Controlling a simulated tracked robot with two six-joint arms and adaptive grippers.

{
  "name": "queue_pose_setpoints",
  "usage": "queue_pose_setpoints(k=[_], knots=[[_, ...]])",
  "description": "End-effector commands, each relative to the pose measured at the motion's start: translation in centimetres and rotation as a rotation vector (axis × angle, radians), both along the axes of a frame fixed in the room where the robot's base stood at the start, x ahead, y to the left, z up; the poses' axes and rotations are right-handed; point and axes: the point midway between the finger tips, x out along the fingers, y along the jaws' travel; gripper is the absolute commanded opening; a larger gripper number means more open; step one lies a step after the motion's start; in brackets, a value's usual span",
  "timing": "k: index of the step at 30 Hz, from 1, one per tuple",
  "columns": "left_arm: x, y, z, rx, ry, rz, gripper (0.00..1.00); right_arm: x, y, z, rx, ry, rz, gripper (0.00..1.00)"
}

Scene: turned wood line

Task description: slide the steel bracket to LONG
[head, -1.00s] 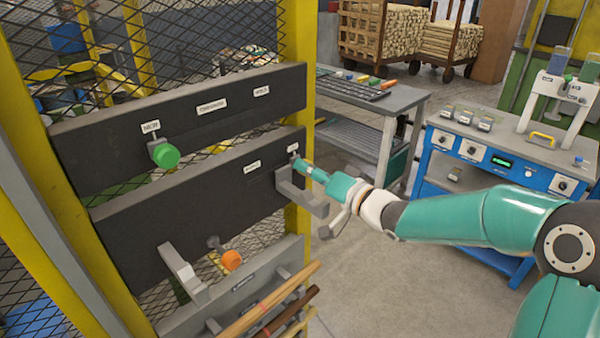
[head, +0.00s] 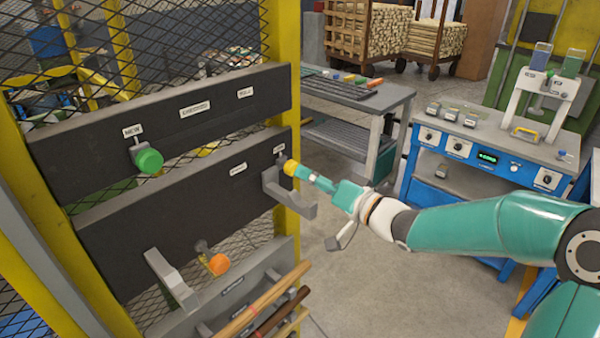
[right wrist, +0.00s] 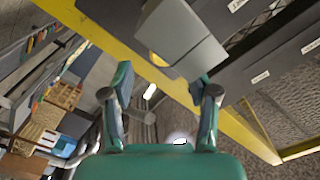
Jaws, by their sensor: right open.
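A grey steel bracket (head: 292,200) hangs at the right end of the lower dark rail (head: 170,205), just below a small white label (head: 279,151) too small to read. A yellow knob (head: 290,167) sits at its top. My right gripper (head: 303,173) is open, with its fingertips close in front of the knob; I cannot tell whether they touch it. In the right wrist view the bracket (right wrist: 182,38) lies beyond the spread fingers (right wrist: 163,84), and the yellow knob (right wrist: 158,60) is partly hidden. My left gripper is out of view.
A green knob (head: 149,160) sits on the upper rail (head: 75,160). Wooden rods (head: 262,302) lie below. A blue bench (head: 400,185) stands at right; open floor lies between.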

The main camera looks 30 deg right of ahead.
Motion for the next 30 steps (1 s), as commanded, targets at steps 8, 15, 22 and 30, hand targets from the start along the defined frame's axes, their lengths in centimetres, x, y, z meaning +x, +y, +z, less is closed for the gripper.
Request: queue_pose_setpoints(k=[8,15,22,30], knots=[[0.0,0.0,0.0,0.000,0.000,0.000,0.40,-5.1,-2.0,0.0,-0.001,0.000,-0.006,0.59],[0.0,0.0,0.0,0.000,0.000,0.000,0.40,-7.1,-2.6,0.0,-0.001,0.000,-0.003,0.59],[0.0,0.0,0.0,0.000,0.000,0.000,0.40,-7.2,-2.6,0.0,0.000,0.000,-0.001,0.59],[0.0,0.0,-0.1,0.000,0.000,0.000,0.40,-7.2,-2.6,-0.1,0.000,0.000,-0.001,0.59]])
